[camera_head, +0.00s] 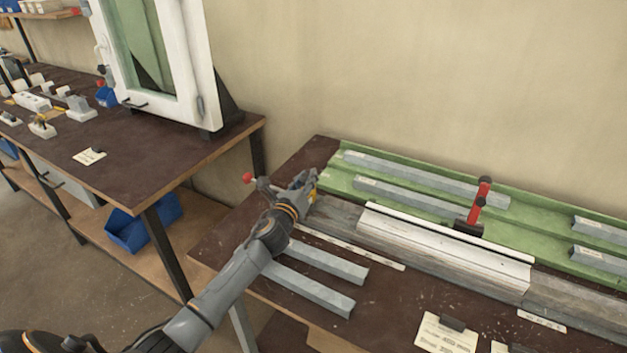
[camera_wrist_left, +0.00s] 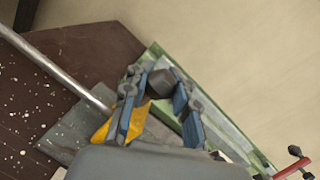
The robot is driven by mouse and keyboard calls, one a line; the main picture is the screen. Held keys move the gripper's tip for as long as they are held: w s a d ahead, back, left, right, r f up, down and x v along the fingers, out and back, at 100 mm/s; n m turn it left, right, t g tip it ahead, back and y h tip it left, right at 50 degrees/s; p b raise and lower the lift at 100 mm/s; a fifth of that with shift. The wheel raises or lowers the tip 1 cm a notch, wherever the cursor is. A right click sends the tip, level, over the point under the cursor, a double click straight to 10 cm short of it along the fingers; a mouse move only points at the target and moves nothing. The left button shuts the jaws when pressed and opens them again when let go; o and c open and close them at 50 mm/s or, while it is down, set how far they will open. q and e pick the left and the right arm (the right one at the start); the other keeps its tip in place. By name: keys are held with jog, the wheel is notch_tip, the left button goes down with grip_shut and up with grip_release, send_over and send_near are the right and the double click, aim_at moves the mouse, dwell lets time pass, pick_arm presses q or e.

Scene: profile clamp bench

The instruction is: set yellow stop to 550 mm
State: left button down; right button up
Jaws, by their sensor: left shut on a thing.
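The yellow stop (camera_head: 313,196) shows only as a small patch beside my left gripper (camera_head: 306,184), at the left end of the grey rail; the gripper hides most of it. In the left wrist view, the yellow stop (camera_wrist_left: 118,122) lies by the left finger, and a dark grey knob (camera_wrist_left: 162,82) sits between the blue-padded fingers of my left gripper (camera_wrist_left: 160,100). The gripper is shut on the stop, apparently by this knob. A white scale strip (camera_head: 345,246) runs along the rail's front; its marks are too small to read. My right gripper is not in view.
A light profile (camera_head: 445,245) lies on the rail, with a red-handled clamp (camera_head: 480,205) behind it. A red-ended lever (camera_head: 248,178) stands left of my gripper. Loose grey bars (camera_head: 328,262) lie in front. A note (camera_head: 445,335) lies at the front; a green tray (camera_head: 345,178) is behind.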

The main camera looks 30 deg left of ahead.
pick_arm(q)
jog(key=shift+f, duration=0.25)
jog(key=c, duration=1.3)
grip_release()
jog(key=shift+s, duration=0.1)
jog(key=shift+o, duration=1.2)
jog(key=shift+s+a+r, duration=0.15)
jog(key=shift+s, duration=0.05)
jog(key=shift+w, duration=0.1)
jog(key=s+d, duration=0.1)
jog(key=s, duration=1.1)
jog(key=shift+d, duration=0.3)
